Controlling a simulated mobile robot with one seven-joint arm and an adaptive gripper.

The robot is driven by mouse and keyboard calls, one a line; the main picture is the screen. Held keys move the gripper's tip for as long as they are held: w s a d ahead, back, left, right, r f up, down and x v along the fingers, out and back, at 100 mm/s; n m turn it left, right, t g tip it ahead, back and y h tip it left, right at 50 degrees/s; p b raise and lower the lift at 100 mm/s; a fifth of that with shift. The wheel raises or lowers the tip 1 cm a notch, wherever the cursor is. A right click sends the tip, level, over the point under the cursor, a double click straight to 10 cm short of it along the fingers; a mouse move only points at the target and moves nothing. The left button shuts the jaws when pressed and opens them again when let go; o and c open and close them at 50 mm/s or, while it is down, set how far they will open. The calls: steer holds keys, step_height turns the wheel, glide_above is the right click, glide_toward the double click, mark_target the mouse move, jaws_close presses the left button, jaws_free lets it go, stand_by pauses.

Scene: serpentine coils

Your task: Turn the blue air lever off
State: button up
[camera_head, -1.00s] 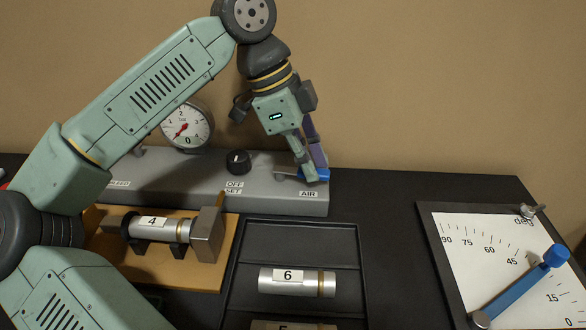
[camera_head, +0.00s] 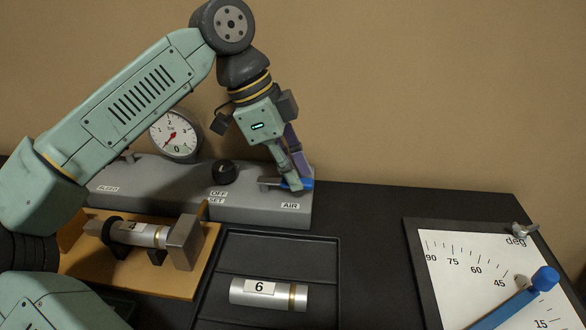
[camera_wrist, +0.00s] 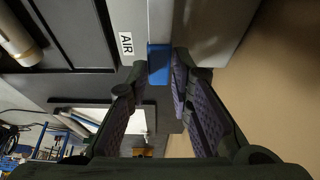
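The blue air lever (camera_head: 307,184) is at the right end of the grey control panel (camera_head: 245,208), just above the AIR label. It points to the right, with its grey pivot end at its left. My gripper (camera_head: 298,186) reaches down from above to the lever. In the wrist view, the fingertips of my gripper (camera_wrist: 160,66) stand close on both sides of the blue lever end (camera_wrist: 158,58) and look shut on it. The fingers partly hide the lever in the head view.
A gauge (camera_head: 175,135) and a black knob (camera_head: 222,172) are on the panel. In front are a wooden fixture (camera_head: 90,268) holding cylinder 4, a black tray (camera_head: 325,262) with cylinder 6, and, at right, an angle board (camera_head: 445,275) with a blue arm. The bench right of the panel is clear.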

mark_target(266, 180)
steer(key=o, duration=0.4)
steer(key=shift+r, duration=0.1)
steer(key=v, duration=1.2)
